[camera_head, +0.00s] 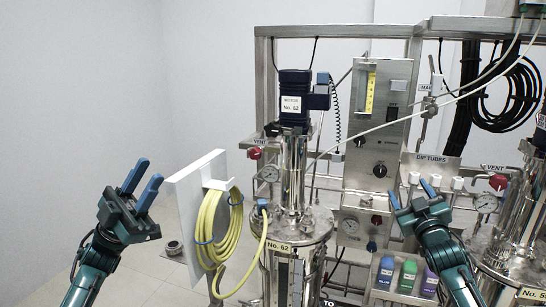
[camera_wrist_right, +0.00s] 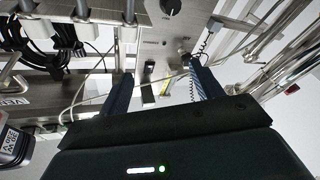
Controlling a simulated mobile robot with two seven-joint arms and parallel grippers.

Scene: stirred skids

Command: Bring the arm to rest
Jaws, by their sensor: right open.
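My left gripper (camera_head: 149,171) is raised at the left, in front of a plain wall. Its two blue fingers stand apart with nothing visible between them. My right gripper (camera_head: 408,188) is in front of the steel rig, near the dip tubes label. Its blue fingers are spread and it looks empty. In the right wrist view the same gripper (camera_wrist_right: 160,68) has its two dark fingers wide apart, with the rig's panel and thin lines seen beyond them.
A white board (camera_head: 183,205) with a coiled yellow hose (camera_head: 213,232) is right of my left gripper. The steel vessel (camera_head: 293,235) with a blue motor stands in the middle. Coloured bottles (camera_head: 408,275) sit on a shelf left of my right forearm. Another vessel (camera_head: 515,250) is at the right.

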